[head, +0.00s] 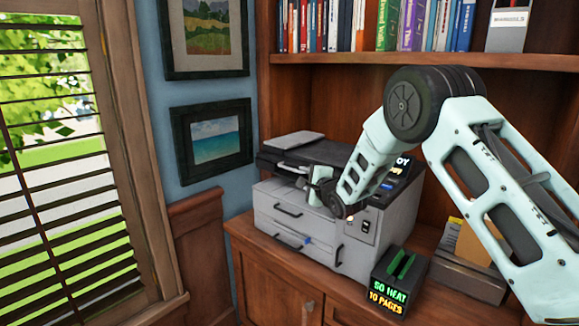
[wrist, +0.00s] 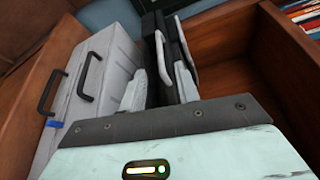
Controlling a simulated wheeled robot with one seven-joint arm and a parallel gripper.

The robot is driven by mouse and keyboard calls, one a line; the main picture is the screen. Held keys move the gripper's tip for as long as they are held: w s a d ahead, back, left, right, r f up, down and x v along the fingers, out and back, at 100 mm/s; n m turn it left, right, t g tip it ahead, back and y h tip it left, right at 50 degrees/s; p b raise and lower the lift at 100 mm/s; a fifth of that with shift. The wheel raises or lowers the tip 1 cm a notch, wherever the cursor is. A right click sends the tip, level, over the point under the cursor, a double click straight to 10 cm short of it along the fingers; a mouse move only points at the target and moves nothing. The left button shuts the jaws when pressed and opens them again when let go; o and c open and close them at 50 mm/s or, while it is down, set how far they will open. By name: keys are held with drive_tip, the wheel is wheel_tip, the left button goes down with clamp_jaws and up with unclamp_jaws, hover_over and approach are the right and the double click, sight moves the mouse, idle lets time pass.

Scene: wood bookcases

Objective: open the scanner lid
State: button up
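The scanner is a grey printer (head: 305,220) with drawers and a black top, standing on a wooden cabinet. Its dark lid (head: 328,153) lies flat and looks closed. My gripper (head: 303,178) is at the front edge of the black top, reaching in from the right. In the wrist view the printer's grey body (wrist: 88,100) is at the left, tilted. My gripper's fingers (wrist: 168,78) stand apart there, beside the dark top edge. I cannot tell whether either finger touches the lid; my wrist hides part of the front.
A black box with lit text (head: 395,285) stands at the printer's front right corner. A holder with envelopes (head: 465,265) is further right. A shelf of books (head: 400,57) is above the printer. A blinded window (head: 65,180) is at the left.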

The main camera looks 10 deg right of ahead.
sight(289, 169)
drive_tip(key=p+x, duration=0.2)
drive_tip(key=x, duration=0.8)
drive_tip(key=shift+w, duration=0.1)
clamp_jaws()
